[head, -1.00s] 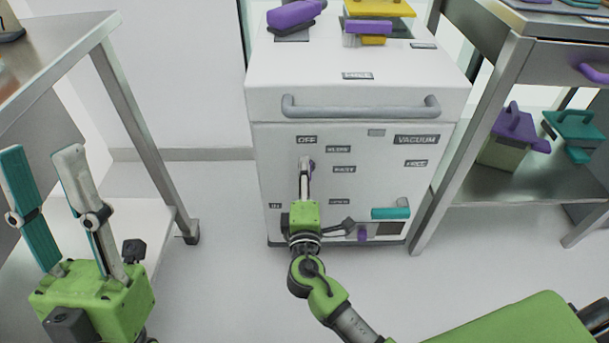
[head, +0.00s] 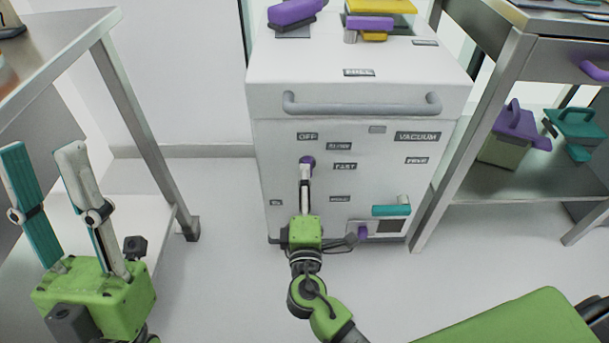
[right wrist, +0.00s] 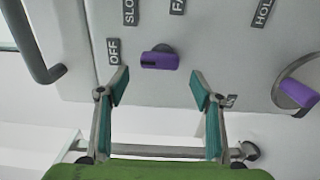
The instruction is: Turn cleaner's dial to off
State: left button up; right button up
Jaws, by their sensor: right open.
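The cleaner (head: 410,165) is a white cabinet with a grey handle bar. Its purple dial (head: 307,161) sits on the front, just below the OFF label (head: 307,136). In the right wrist view the dial (right wrist: 160,60) lies lengthwise across the picture, with the OFF label (right wrist: 113,50) left of it. My right gripper (right wrist: 159,84) is open with teal pads. The dial is beyond the fingertips and looks clear of them. In the head view this gripper (head: 305,172) is seen edge-on, just below the dial. My left gripper (head: 42,152) is open and empty at far left.
A second purple knob (head: 363,233) and a teal handle (head: 391,210) are lower on the cleaner's front. A metal table (head: 150,120) stands at left. A metal shelf unit (head: 480,90) with lidded bins stands close at right.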

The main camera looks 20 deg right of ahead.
jog(key=v, duration=0.7)
jog(key=shift+s, duration=0.35)
jog(key=shift+w+a, duration=0.1)
jog(key=shift+a, duration=0.1)
